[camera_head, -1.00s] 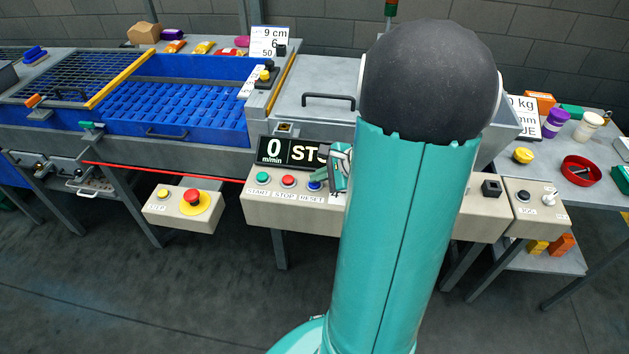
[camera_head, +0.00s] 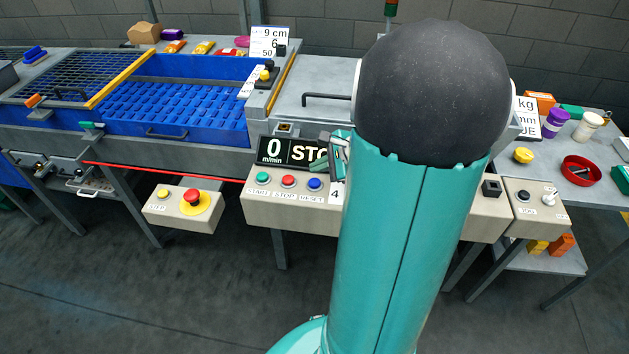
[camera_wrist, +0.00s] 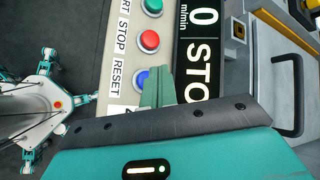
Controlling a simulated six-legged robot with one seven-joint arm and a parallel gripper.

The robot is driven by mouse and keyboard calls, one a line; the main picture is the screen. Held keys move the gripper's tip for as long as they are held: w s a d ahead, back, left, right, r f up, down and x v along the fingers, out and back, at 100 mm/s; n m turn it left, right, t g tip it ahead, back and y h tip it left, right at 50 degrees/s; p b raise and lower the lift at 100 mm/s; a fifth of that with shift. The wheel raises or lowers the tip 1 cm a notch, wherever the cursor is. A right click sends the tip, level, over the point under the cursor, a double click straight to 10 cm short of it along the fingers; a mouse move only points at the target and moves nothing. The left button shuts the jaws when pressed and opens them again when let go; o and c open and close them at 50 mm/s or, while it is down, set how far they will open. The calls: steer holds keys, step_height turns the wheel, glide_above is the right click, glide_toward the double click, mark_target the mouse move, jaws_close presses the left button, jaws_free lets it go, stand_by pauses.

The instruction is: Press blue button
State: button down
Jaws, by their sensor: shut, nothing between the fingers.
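The blue button (camera_head: 314,185), marked RESET, is at the right end of a row on the beige control panel (camera_head: 262,213). In the head view it is fully visible. My gripper (camera_head: 317,168) is shut and empty, its green fingertips just above and behind the button in that picture. In the wrist view the blue button (camera_wrist: 140,80) shows at the left of my shut gripper (camera_wrist: 159,75), partly covered by the fingers. The fingertips appear apart from it in the head view. I cannot tell whether the button is pushed in.
The red STOP button (camera_head: 288,181) and green START button (camera_head: 262,177) sit left of the blue one. A display (camera_head: 283,152) reading 0 m/min stands close behind the fingers. A red emergency button (camera_head: 193,197) is on a separate box to the left.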

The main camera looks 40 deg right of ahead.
mark_target(318, 183)
steer(key=shift+r, duration=1.65)
steer(key=shift+a, duration=0.1)
steer(key=a+r+n+g, duration=0.25)
steer(key=a+n, duration=0.25)
steer(key=a, duration=0.3)
steer(key=a+r+n+g, duration=0.1)
steer(key=a+r+n, duration=0.2)
steer(key=a+n, duration=0.35)
steer(key=s+a+r+n+h, duration=0.3)
steer(key=s+a+r+n, duration=0.2)
steer(key=s+a+n, duration=0.4)
steer(key=a+n, duration=0.2)
steer(key=a, duration=0.1)
steer(key=shift+s+a+n, duration=0.3)
steer(key=shift+a+n, duration=0.05)
steer(key=shift+a, duration=0.05)
